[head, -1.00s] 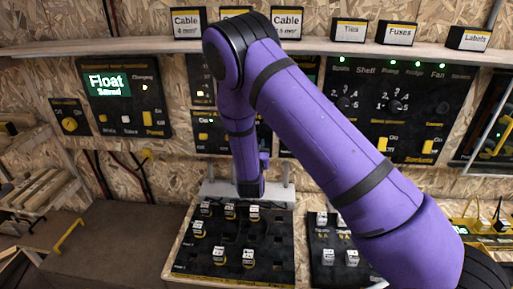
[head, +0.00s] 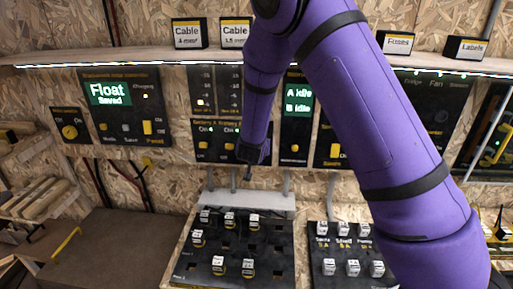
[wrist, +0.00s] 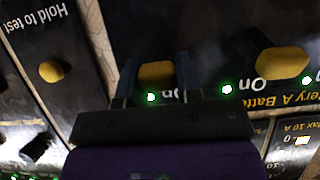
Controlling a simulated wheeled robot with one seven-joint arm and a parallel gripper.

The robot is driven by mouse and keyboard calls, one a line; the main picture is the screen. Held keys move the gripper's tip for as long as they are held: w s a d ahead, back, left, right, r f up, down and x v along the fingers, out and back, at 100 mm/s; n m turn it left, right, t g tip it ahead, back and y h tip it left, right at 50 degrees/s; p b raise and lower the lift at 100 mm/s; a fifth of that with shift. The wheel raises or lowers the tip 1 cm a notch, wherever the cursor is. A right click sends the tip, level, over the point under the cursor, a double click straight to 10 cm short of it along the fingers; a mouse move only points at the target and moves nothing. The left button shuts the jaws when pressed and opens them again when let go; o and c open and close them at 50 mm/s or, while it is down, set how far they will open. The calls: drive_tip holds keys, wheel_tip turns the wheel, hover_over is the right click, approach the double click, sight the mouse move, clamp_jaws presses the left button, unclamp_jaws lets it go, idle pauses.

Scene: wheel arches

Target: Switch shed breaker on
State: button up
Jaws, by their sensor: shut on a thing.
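My gripper (wrist: 157,72) is shut on a yellow switch (wrist: 155,74) on a dark panel, one finger on each side of it in the wrist view. A green light glows beside this switch, next to part of an "On" label. In the head view my gripper (head: 250,154) is at the lower right of the breaker panel (head: 213,151), and hides part of it. Another yellow switch (wrist: 283,61) on the same panel stands to the right in the wrist view. I cannot read a "shed" label on the held switch.
A "Hold to test" panel (wrist: 45,60) lies left in the wrist view. In the head view a board of labelled plugs (head: 265,268) stands below, with a grey bracket (head: 215,200) behind it. A shelf (head: 140,57) with boxes runs above. The brown bench top (head: 125,245) at left is mostly clear.

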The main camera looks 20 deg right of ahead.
idle(0.4)
drive_tip(key=o, duration=0.9)
drive_tip(key=v, duration=1)
drive_tip(key=shift+s+a+r, duration=0.1)
drive_tip(key=shift+s+r, duration=0.15)
drive_tip(key=shift+r, duration=0.05)
